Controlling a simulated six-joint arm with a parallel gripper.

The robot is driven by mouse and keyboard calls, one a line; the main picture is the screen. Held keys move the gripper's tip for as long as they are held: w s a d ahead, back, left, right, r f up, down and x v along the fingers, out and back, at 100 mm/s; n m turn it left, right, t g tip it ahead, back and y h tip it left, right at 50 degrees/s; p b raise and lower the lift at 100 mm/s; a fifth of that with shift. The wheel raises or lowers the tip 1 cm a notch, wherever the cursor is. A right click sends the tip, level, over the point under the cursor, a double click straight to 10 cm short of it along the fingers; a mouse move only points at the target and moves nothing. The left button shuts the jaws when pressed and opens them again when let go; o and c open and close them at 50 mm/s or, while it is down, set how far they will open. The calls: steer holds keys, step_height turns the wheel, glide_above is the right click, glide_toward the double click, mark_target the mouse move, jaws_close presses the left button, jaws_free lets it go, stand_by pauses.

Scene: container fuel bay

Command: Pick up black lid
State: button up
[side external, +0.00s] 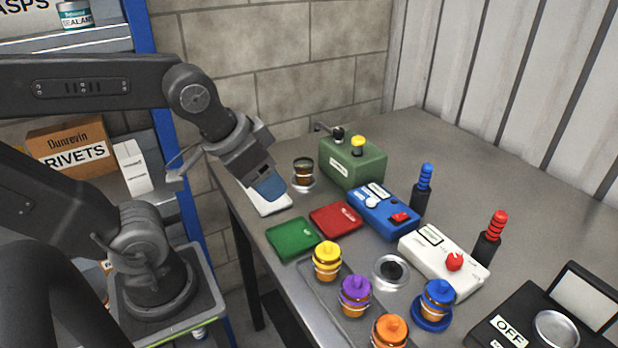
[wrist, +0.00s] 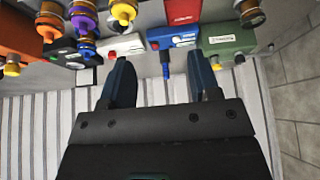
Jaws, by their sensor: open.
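A small black round piece, which looks like the black lid (side external: 391,270), sits in a shallow silver dish (side external: 376,281) on the grey bench in the side view. My gripper (side external: 268,190) is to the left of it and farther back, well apart from it, above a white flat pad (side external: 262,204). In the wrist view my gripper (wrist: 159,58) shows two dark blue fingers spread apart with nothing held between them. I cannot make out the lid clearly in the wrist view.
Jars with yellow (side external: 327,259), purple (side external: 355,296), orange (side external: 390,331) and blue (side external: 438,302) tops stand around the dish. A dark-topped jar (side external: 303,171) is close to my gripper. Green (side external: 352,163), blue (side external: 386,210) and white (side external: 444,255) boxes line the back.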

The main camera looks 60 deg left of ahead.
steer(key=shift+c, duration=0.2)
stand_by(0.3)
steer(key=shift+c, duration=0.8)
steer(key=m+g, duration=0.6)
steer(key=m, duration=1.3)
glide_above(394, 263)
step_height(394, 263, down, 5)
step_height(394, 263, down, 14)
steer(key=shift+r, duration=0.25)
